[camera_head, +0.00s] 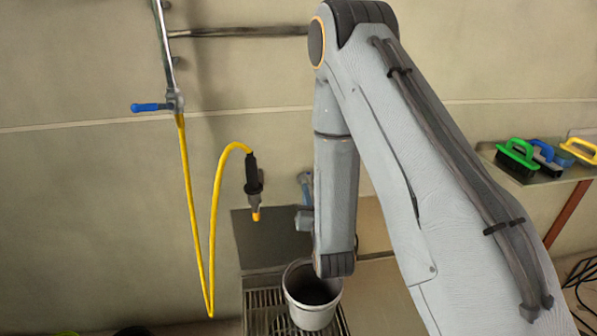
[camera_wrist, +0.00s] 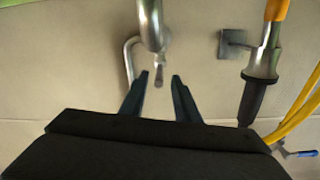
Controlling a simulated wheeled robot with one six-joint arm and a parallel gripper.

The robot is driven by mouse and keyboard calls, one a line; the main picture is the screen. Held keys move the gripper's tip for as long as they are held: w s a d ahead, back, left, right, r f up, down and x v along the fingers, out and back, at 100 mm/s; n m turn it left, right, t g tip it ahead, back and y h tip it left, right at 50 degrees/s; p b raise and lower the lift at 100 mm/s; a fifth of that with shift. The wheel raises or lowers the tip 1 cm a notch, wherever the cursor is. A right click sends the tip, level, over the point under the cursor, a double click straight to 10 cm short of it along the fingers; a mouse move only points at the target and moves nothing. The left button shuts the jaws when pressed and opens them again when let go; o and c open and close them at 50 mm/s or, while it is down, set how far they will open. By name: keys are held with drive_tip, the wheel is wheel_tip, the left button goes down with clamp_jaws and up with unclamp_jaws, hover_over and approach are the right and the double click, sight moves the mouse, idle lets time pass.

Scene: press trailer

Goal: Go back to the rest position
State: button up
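My gripper (camera_wrist: 158,82) shows in the wrist view with its two dark fingers apart and nothing held between them. A metal tap spout (camera_wrist: 152,25) comes down beyond the fingers, its end lined up with the gap; I cannot tell the distance. In the head view my arm reaches up and then down beside the wall. My gripper is mostly hidden there behind the lower arm link. A white bucket (camera_head: 312,312) stands on a grate below the arm, its right rim partly covered by my arm.
A black spray nozzle (camera_head: 253,180) hangs from a yellow hose (camera_head: 214,220) left of my arm; it also shows in the wrist view (camera_wrist: 252,98). A blue-handled valve (camera_head: 150,107) sits on the wall pipe. Several brushes (camera_head: 518,155) lie on a shelf (camera_head: 537,179) at right.

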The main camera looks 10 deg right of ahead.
drive_tip(key=shift+w+d+g, duration=0.1)
drive_tip(key=shift+w+g, duration=0.15)
drive_tip(key=shift+g, duration=0.45)
drive_tip(key=shift+f+g, duration=0.15)
drive_tip(key=shift+g, duration=0.35)
drive_tip(key=shift+s+d+f+g+y, duration=0.15)
drive_tip(key=shift+s+g, duration=0.1)
drive_tip(key=shift+g, duration=0.2)
drive_tip(key=shift+s+f+g+y, duration=0.1)
drive_tip(key=shift+s+g+y, duration=0.1)
drive_tip(key=shift+g, duration=0.25)
drive_tip(key=s+d+r+n+g, duration=0.1)
drive_tip(key=s+g, duration=0.5)
drive_tip(key=s, duration=0.8)
drive_tip(key=s+d+r+n+g, duration=0.1)
drive_tip(key=s+r+g, duration=0.3)
drive_tip(key=s, duration=1)
drive_tip(key=g, duration=0.3)
drive_tip(key=shift+s+r+n, duration=0.15)
drive_tip(key=shift+r+n, duration=0.1)
drive_tip(key=shift+n, duration=0.15)
